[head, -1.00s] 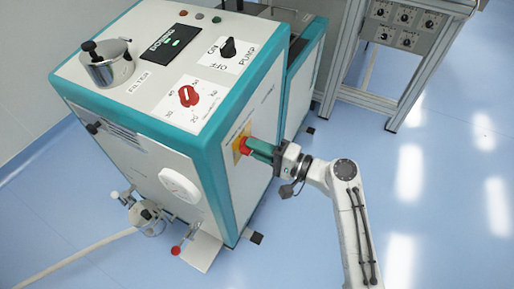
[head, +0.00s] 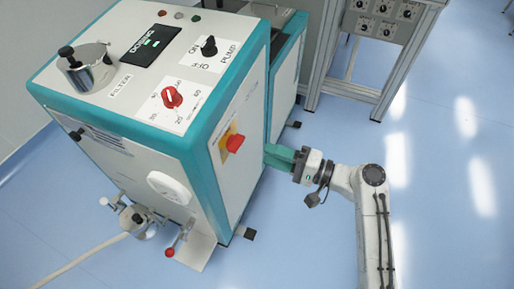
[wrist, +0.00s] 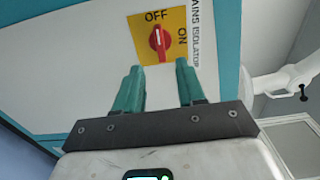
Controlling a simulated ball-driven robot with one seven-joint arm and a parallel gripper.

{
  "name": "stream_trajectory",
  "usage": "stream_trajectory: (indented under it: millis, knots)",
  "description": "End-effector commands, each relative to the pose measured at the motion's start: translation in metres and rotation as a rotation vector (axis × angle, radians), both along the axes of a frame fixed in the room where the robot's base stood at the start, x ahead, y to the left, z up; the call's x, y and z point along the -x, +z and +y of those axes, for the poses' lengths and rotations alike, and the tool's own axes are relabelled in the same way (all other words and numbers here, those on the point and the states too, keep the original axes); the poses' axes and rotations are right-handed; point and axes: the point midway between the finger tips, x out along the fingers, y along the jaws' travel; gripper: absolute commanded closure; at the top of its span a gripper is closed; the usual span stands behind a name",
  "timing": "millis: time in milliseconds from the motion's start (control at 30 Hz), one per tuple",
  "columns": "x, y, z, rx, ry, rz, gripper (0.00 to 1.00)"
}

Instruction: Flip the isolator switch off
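The isolator switch is a red knob (wrist: 160,38) on a yellow plate (wrist: 174,15) labelled OFF and ON, on the side panel of the machine. In the wrist view, the knob's white line stands nearly upright and points towards OFF; ON is at the right of the plate. The red knob (head: 235,143) also shows in the head view, but its line cannot be read there. My gripper (wrist: 160,78) is open and empty, its teal fingers apart below the knob in the wrist view. In the head view, my gripper (head: 268,155) is clear of the knob, to its right.
The white and teal machine (head: 140,125) has a red dial (head: 172,97) and a black pump knob (head: 209,46) on top. A metal frame with a control box (head: 385,18) stands at the back right.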

Motion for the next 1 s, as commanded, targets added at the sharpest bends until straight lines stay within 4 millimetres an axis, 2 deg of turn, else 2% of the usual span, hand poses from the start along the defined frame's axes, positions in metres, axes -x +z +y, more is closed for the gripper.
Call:
stream_trajectory:
  millis: [100,233,833,933,1000]
  knots:
    - [0.005,0.0,-0.014,0.0,-0.001,0.002,0.61]
    - [0.008,0.0,-0.021,0.001,0.0,0.001,0.61]
    - [0.008,-0.001,-0.022,0.001,0.001,0.001,0.61]
    - [0.018,-0.014,-0.023,0.054,0.003,-0.001,0.61]
    - [0.034,-0.033,-0.025,0.14,0.008,-0.005,0.61]
